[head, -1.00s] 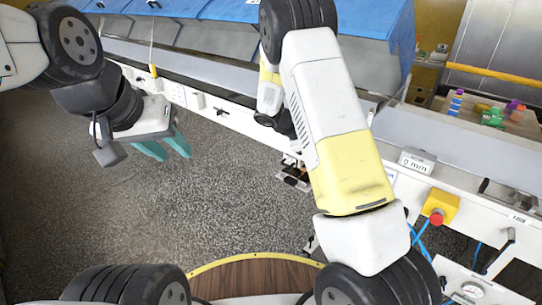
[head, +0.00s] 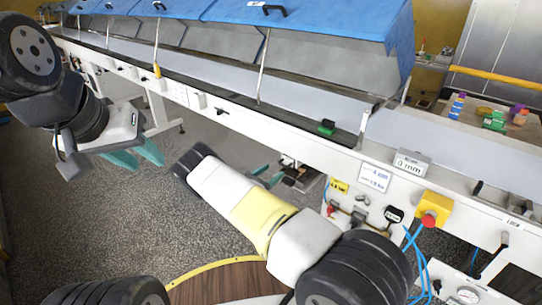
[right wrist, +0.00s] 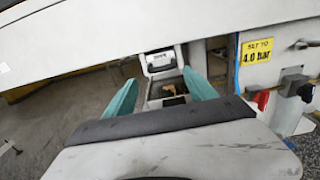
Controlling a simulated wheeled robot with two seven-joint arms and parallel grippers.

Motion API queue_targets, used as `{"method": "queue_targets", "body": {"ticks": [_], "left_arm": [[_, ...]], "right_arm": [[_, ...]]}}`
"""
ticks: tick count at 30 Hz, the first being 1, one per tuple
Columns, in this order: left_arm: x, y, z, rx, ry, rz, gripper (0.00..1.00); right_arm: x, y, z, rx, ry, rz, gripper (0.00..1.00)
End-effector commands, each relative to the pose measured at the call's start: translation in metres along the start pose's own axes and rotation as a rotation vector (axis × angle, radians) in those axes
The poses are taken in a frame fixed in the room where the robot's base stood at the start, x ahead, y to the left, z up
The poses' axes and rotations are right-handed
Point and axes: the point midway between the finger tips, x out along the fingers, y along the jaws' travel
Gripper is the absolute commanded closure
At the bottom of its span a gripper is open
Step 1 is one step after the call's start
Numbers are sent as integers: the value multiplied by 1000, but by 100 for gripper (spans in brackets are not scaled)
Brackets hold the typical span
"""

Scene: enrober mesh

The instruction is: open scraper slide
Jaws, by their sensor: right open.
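What looks like the scraper slide (right wrist: 160,62), a pale framed pull with a dark label, sits under the machine's edge in the right wrist view. Below it is a grey channel (right wrist: 153,103) with brown residue inside. In the head view this dark assembly (head: 298,178) hangs below the conveyor. My right gripper (right wrist: 158,88) is open, its teal fingers on either side of the slide and channel, apparently holding nothing. It also shows in the head view (head: 268,176), partly hidden by my arm. My left gripper (head: 143,160) is open and empty, far to the left.
The long white conveyor frame (head: 235,112) with blue covers (head: 320,30) runs above. Right of the slide are a yellow pressure label (right wrist: 257,51), a red-handled valve (right wrist: 262,98) and blue hoses (head: 415,265). A red stop button (head: 429,219) sits on the frame. Open floor lies left.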

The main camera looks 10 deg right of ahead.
Motion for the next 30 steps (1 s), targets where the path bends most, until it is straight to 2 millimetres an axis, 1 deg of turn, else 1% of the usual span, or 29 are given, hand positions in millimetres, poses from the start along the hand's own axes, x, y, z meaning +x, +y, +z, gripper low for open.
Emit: {"method": "queue_targets", "body": {"ticks": [6,12,16,23,24,26,30], "left_arm": [[0,0,0,0,0,0,64],[0,0,0,0,0,0,64],[0,0,0,0,0,0,64],[0,0,0,0,0,0,64],[0,0,0,0,0,0,64],[0,0,0,0,0,0,64],[0,0,0,0,0,0,64]], "right_arm": [[37,-2,0,2,0,-5,35],[62,-2,1,3,1,-5,35],[69,-1,1,2,1,-3,35],[70,-1,1,2,1,-3,35],[70,-1,1,2,1,-3,37],[70,-1,1,2,1,-3,49],[70,-1,1,3,1,-2,76]]}}
